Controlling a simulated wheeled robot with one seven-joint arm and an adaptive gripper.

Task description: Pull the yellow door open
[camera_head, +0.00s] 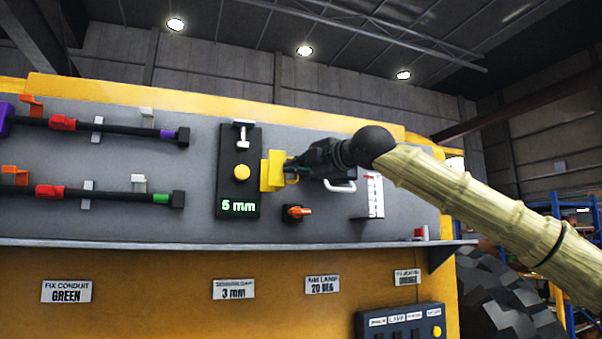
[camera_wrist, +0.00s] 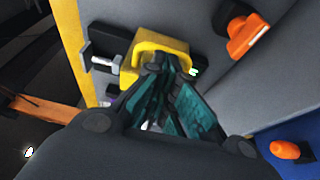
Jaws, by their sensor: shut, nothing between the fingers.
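The yellow door (camera_head: 271,172) is a small yellow plate with a looped handle, beside the black gauge panel (camera_head: 240,195) on the grey wall. It also shows in the wrist view as a yellow block with a loop (camera_wrist: 152,48). My gripper (camera_head: 292,165) is at the handle from the right. In the wrist view its teal fingers (camera_wrist: 168,68) are shut, with their tips right at the loop and nothing seen between them. Whether they touch the loop cannot be told. How far the door stands open cannot be told either.
An orange knob (camera_head: 297,212) sits below my gripper. A white handle (camera_head: 341,186) and a white scale (camera_head: 375,196) are to the right. Dark conduits (camera_head: 95,127) with coloured clips run at left. A grey ledge (camera_head: 200,242) runs under the panel.

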